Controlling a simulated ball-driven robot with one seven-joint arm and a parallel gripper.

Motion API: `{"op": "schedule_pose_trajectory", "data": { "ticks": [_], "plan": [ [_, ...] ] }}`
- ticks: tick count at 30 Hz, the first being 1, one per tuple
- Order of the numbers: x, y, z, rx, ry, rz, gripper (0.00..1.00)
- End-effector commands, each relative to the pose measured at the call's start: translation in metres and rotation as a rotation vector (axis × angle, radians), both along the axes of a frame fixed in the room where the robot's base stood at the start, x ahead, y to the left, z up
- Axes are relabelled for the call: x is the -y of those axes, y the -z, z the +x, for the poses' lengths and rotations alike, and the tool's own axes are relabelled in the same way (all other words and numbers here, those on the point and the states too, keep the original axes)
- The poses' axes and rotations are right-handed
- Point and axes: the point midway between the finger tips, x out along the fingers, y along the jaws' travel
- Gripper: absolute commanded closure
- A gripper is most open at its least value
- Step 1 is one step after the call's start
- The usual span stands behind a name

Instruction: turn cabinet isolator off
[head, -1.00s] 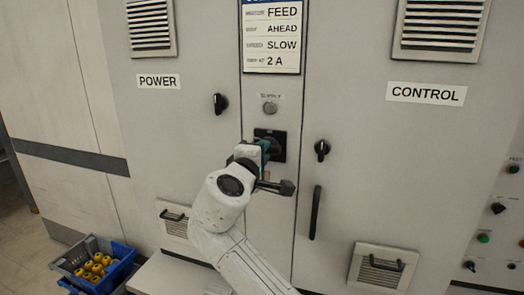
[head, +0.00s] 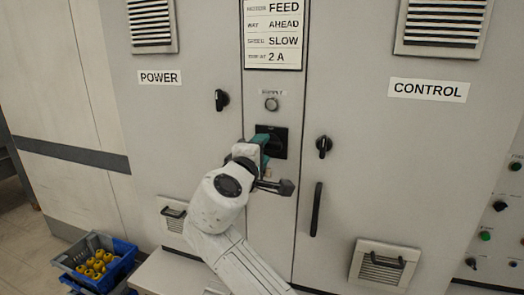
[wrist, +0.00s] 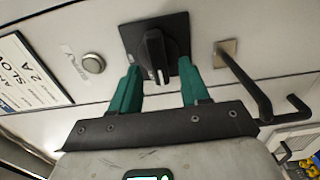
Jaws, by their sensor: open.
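The isolator is a black rotary knob (wrist: 156,50) with a white mark on a square black plate (wrist: 176,27), in the cabinet's middle panel. Its plate (head: 281,143) shows in the head view, partly covered by my gripper. My gripper (wrist: 160,80) is open, with one green finger on each side of the knob's lower part in the wrist view. I cannot tell whether the fingers touch the knob. In the head view my gripper (head: 263,141) is at the plate's left edge.
A round SUPPLY button (head: 271,104) sits above the isolator. Black door knobs (head: 221,100) (head: 324,146) flank it. A long black handle (head: 315,209) is at right. A bent black bar (wrist: 255,90) juts out beside my gripper. A blue crate (head: 118,262) with yellow parts stands at lower left.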

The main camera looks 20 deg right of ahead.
Motion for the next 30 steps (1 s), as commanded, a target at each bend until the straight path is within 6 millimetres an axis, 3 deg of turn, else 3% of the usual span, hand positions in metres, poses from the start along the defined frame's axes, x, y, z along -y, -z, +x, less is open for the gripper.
{"op": "schedule_pose_trajectory", "data": {
  "ticks": [9,15,30],
  "plan": [
    [-0.037,0.003,-0.049,0.001,-0.005,0.002,0.54],
    [-0.053,0.002,-0.07,0.0,-0.004,0.0,0.54],
    [-0.057,0.001,-0.077,-0.001,-0.002,-0.001,0.54]
  ]
}}
